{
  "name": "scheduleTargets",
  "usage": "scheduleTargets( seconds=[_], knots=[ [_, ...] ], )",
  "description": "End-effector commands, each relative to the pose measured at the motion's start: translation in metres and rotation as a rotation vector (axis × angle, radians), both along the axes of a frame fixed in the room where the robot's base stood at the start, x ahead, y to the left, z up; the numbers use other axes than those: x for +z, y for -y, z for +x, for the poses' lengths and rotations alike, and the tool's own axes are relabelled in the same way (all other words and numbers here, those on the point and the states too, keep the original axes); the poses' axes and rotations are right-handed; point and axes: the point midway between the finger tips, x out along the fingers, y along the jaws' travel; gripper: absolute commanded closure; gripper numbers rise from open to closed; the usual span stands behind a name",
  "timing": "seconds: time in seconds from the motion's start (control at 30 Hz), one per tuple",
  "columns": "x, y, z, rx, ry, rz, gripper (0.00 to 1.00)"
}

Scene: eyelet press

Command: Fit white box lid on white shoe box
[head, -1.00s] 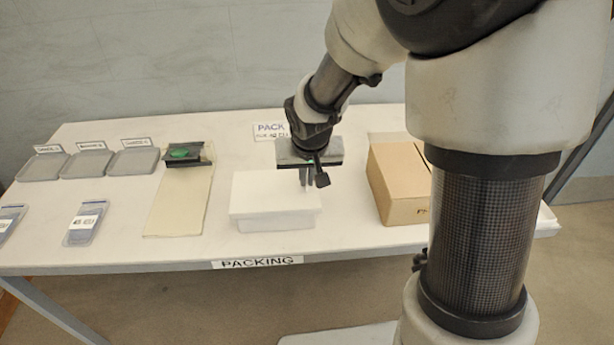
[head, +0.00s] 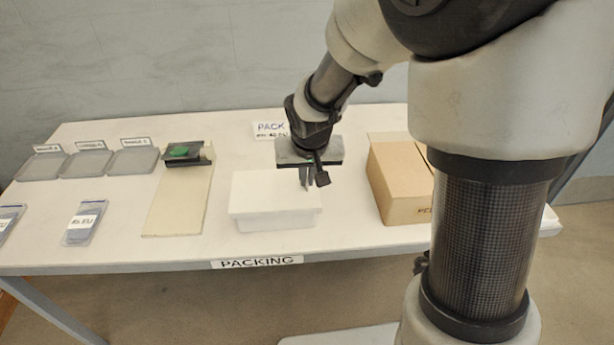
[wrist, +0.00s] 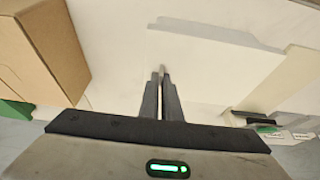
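The white shoe box (head: 275,222) stands on the table. The white lid (head: 262,192) lies over its top, and its front rim overlaps the box's front wall. The lid looks about level; I cannot tell whether it is fully seated. My gripper (head: 306,187) points down over the right part of the lid, its tips close to or touching the top. In the wrist view my gripper's fingers (wrist: 161,72) are nearly together, with nothing visible between them. A pale surface fills the area beyond them, and box and lid are hard to tell apart there.
A brown carton (head: 400,190) stands right of the white box and also shows in the wrist view (wrist: 45,45). A cream board (head: 178,202) with a dark holder lies to the left. Grey trays (head: 85,163) and labelled packs (head: 85,222) lie farther left.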

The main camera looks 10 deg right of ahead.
Motion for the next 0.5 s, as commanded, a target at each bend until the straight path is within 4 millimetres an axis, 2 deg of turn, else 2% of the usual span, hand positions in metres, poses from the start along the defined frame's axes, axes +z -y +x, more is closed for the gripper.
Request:
scheduleTargets(
  seconds=[0.5],
  knots=[
    [-0.0118,0.0,-0.0001,0.0,0.0,0.0,1.0]
  ],
)
